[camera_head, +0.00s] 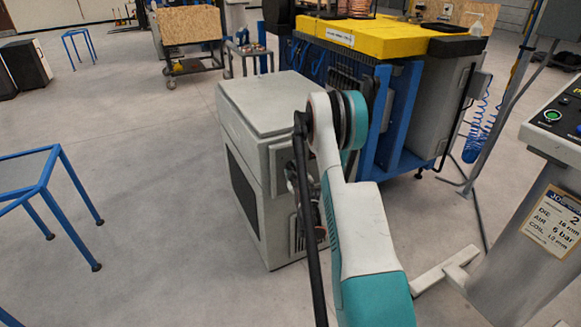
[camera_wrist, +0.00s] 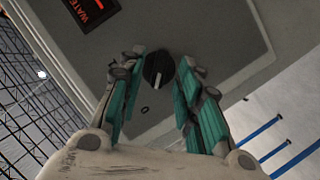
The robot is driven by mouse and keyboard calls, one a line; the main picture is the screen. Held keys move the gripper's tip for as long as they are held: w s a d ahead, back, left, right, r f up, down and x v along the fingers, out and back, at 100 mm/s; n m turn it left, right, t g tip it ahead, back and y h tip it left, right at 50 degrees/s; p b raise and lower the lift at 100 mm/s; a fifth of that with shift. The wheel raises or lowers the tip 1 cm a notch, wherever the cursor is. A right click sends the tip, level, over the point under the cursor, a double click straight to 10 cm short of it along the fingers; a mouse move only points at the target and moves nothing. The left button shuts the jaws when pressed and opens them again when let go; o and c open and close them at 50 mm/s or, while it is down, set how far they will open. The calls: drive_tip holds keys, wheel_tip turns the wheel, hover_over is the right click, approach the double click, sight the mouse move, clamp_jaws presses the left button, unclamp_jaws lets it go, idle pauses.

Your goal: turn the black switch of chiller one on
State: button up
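The chiller (camera_head: 270,105) is a pale grey box with a dark side grille, standing on the floor left of the blue frame. My arm covers much of its front panel. In the wrist view, the black switch (camera_wrist: 158,68) is a round knob with a pale line across it, on the grey panel (camera_wrist: 225,40). My gripper (camera_wrist: 158,76) is open, with one teal finger on each side of the switch. Gaps show between the fingers and the knob; I cannot tell how deep the tips reach. In the head view, the switch is hidden behind my arm.
A dark display with red lettering (camera_wrist: 92,10) is beside the switch. A blue and yellow machine (camera_head: 390,40) stands close to the chiller's right. A control pedestal (camera_head: 530,220) is at the right. A blue-framed table (camera_head: 40,185) is at the left, with clear floor between.

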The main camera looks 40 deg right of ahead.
drive_tip(key=shift+w+d, duration=0.15)
drive_tip(key=shift+w, duration=0.05)
clamp_jaws()
